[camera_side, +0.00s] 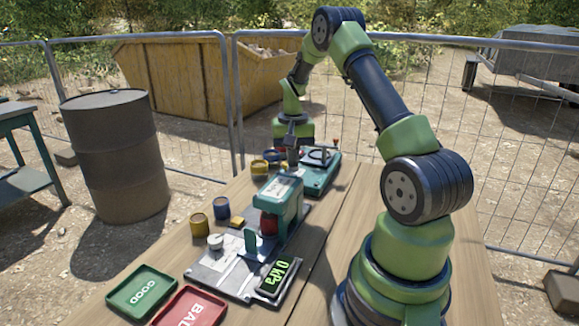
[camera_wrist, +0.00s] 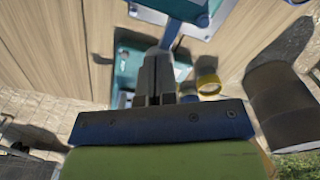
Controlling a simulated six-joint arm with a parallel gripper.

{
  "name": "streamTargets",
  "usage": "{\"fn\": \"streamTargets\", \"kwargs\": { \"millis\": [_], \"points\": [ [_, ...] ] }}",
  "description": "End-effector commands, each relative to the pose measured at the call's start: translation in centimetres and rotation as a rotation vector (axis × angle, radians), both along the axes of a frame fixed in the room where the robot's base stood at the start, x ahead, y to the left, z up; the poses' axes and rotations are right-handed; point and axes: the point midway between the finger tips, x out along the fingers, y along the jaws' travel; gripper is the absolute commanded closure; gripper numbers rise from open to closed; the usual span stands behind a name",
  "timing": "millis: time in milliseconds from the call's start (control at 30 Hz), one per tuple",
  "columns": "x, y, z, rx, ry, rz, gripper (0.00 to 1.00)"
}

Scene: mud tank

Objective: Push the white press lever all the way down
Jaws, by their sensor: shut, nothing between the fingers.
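The teal press (camera_side: 292,212) with a pale top plate (camera_side: 280,187) stands mid-table in the side view. My gripper (camera_side: 291,160) is behind the press in the side view, fingers pointing down. In the wrist view its fingers (camera_wrist: 158,62) are together and empty, their tips close to the bar's end. I cannot tell whether they touch it. The lever is not clear in the side view.
A second teal device (camera_side: 318,180) stands behind the press. A display (camera_side: 278,277) reads 0 kPa. A green GOOD tray (camera_side: 141,291) and a red tray (camera_side: 188,308) lie in front.

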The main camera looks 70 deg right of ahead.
Motion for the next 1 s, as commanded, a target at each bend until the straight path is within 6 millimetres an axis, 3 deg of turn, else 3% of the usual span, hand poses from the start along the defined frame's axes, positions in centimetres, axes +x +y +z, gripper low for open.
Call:
{"fn": "streamTargets", "kwargs": {
  "millis": [1000],
  "points": [
    [0.0, 0.0, -2.3, 0.001, 0.001, 0.000, 1.00]
  ]
}}
